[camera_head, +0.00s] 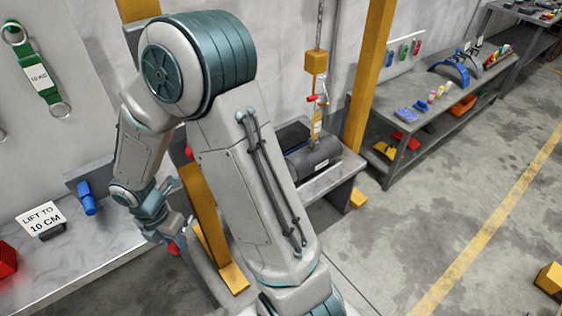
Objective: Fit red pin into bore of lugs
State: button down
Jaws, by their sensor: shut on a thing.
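My gripper (168,238) hangs at the left above the front edge of the grey bench, pointing down. It is shut on a small red piece (173,248), which looks like the red pin; only its lower end shows. A dark grey barrel (313,160) lies on the bench to the right of my arm, well apart from my gripper. A yellow link piece (317,122) stands above it, with red at its top (318,98), under a yellow hoist block (316,62) on a chain. The bore of the lugs is too small to make out. My arm hides the middle.
A "LIFT TO 10 CM" sign (41,220), a blue object (87,198) and a red block (7,260) are on the left bench. A yellow post (369,75) stands right of the barrel. Shelves (440,100) line the right wall; the floor there is mostly clear.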

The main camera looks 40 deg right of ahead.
jog(key=w+d+f+m+y, duration=0.1)
jog(key=w+d+m, duration=0.3)
jog(key=m, duration=0.8)
jog(key=w+d+f+m+t+y, duration=0.1)
jog(key=w+d+f+m, duration=0.2)
jog(key=d+m, duration=0.4)
jog(key=w+m, duration=0.1)
jog(key=m, duration=0.4)
jog(key=shift+w+f+m+y, duration=0.25)
jog(key=shift+w+m+y, duration=0.05)
jog(key=shift+w+m, duration=0.1)
